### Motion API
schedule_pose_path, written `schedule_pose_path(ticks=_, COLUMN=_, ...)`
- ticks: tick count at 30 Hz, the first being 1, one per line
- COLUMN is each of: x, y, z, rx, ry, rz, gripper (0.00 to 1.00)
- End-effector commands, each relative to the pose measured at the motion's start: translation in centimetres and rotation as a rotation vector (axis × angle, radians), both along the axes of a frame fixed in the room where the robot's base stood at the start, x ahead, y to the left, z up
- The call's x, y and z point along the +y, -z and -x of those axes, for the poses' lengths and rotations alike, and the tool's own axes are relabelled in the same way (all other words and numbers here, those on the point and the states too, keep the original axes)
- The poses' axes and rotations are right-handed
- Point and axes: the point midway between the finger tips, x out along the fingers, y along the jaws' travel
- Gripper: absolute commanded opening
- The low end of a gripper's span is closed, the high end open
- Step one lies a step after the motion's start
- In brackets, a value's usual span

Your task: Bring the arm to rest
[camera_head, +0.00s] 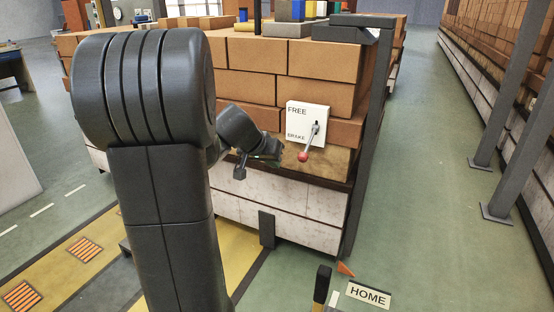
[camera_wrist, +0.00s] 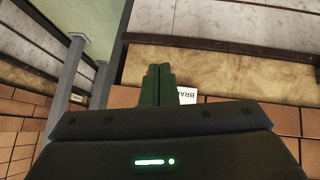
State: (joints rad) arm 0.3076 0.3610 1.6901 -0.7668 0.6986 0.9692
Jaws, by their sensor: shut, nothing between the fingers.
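My gripper (camera_head: 274,158) is in front of the brick stack, a little left of a white switch plate. In the wrist view its two fingers (camera_wrist: 158,84) are together, with nothing between them. The white plate (camera_head: 318,117) reads FREE at the top and a word like BRAKE at the bottom. Its lever (camera_head: 309,143) has a red knob and points down toward the lower word. A corner of the plate shows in the wrist view (camera_wrist: 187,95), partly hidden by my gripper. I cannot tell whether the fingertips touch anything.
The stack of orange bricks (camera_head: 251,55) stands on pale blocks (camera_head: 290,212), with a dark post (camera_head: 369,130) at its right corner. A HOME sign (camera_head: 369,294) lies on the floor at front right. Grey posts (camera_head: 495,120) stand before the right brick wall. The green aisle between is clear.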

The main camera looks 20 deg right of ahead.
Motion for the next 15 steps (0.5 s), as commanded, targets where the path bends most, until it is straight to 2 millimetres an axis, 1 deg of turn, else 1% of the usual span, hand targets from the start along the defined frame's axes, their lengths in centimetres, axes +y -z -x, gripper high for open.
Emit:
schedule_pose_path(ticks=10, x=-0.2, y=0.1, z=-0.2, rx=0.000, ry=0.000, rz=0.000, gripper=0.00)
schedule_pose_path(ticks=15, x=-1.8, y=0.4, z=-1.1, rx=0.000, ry=0.001, rz=0.000, gripper=0.00)
